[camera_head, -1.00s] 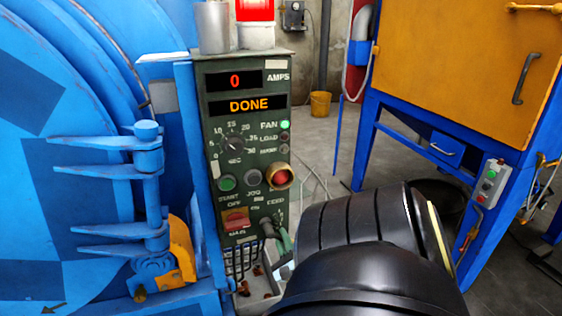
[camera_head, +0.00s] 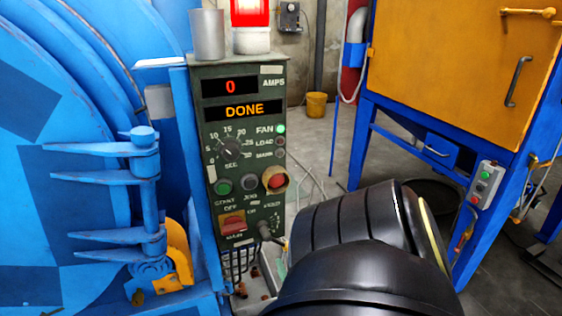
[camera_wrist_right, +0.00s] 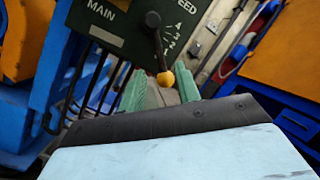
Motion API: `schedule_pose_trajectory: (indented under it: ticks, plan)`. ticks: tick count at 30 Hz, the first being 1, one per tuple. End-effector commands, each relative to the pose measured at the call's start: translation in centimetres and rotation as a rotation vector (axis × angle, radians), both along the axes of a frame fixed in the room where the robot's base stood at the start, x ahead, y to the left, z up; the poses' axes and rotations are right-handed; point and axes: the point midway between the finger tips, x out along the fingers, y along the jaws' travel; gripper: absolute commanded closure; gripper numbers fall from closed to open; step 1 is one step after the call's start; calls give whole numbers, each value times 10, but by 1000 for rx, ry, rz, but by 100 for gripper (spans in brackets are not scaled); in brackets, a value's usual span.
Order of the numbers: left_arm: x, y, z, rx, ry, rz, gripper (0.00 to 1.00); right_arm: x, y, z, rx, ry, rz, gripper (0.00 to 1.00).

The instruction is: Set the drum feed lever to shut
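The feed lever is a short black arm on a dark hub (camera_wrist_right: 153,20) with a yellow ball end (camera_wrist_right: 166,78). In the right wrist view it points down, past the scale marks; which setting it is on I cannot tell. In the head view its hub (camera_head: 264,229) is at the lower right of the green control panel (camera_head: 228,150), and my arm hides what lies beyond. My right gripper (camera_wrist_right: 160,88) has green fingers spread apart, with the yellow ball between or just beyond their tips. Contact cannot be made out. My left gripper is not in view.
The panel carries a red main switch (camera_head: 232,223), a red button (camera_head: 277,180) and displays reading 0 and DONE. The blue drum machine (camera_head: 60,180) stands left. An orange cabinet (camera_head: 460,60) on a blue frame stands right. Cables hang below the panel.

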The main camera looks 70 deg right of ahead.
Motion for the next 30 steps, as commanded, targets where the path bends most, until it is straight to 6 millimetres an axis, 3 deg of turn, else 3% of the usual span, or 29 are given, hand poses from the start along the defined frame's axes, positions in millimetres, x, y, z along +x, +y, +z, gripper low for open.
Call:
schedule_pose_trajectory:
  ticks: [6, 11, 30]
  plan:
    - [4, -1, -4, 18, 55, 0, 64, -26, 33, -14, 2, 1, -1, 67]
    - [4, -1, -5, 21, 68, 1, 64, -35, 45, -19, 0, 1, 1, 67]
    - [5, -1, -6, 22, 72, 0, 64, -37, 48, -21, 0, -1, 1, 67]
